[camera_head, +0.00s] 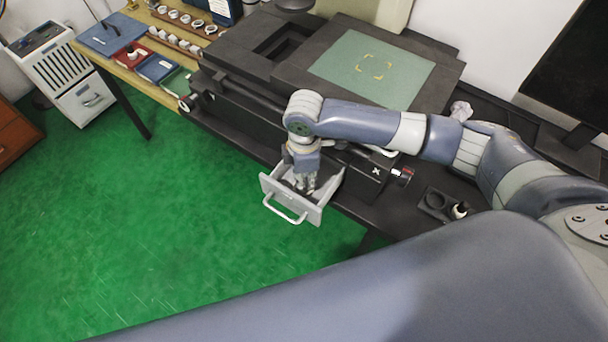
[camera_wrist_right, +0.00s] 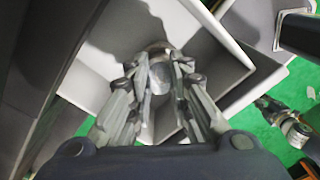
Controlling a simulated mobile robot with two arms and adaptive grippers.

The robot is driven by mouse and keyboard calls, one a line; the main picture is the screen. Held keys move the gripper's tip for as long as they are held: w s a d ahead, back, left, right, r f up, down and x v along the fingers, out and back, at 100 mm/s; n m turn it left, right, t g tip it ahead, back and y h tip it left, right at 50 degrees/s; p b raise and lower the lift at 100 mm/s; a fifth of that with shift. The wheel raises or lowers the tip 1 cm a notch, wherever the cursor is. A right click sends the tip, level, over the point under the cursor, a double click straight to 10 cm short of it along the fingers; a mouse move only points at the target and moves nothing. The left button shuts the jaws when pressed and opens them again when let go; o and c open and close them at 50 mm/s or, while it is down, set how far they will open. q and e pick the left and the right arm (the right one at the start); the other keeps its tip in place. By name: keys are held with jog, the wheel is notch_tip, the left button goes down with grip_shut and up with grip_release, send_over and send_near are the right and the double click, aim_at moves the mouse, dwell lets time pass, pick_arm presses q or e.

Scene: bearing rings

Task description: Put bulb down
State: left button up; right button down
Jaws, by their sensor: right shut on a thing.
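My right gripper (camera_head: 306,184) reaches down into an open grey drawer (camera_head: 291,210) with a white handle at its front. In the right wrist view, the fingers of my right gripper (camera_wrist_right: 160,85) are closed around a shiny, rounded grey bulb (camera_wrist_right: 159,72). The drawer's pale walls (camera_wrist_right: 228,58) surround the bulb and fingertips. I cannot tell whether the bulb touches the drawer floor. In the head view the bulb is hidden by the fingers. My left gripper is not in view.
The drawer sticks out from a black bench machine with a green plate (camera_head: 372,68) on top. A black holder (camera_head: 436,203) with a small bottle stands at the right. A wooden table (camera_head: 172,45) with trays and several rings is at the back left. Green floor lies clear in front.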

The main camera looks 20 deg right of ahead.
jog(key=c, duration=1.5)
grip_release()
jog(key=shift+f, duration=0.1)
notch_tip(320, 180, up, 12)
jog(key=shift+r+b, duration=0.15)
jog(key=shift+b, duration=0.35)
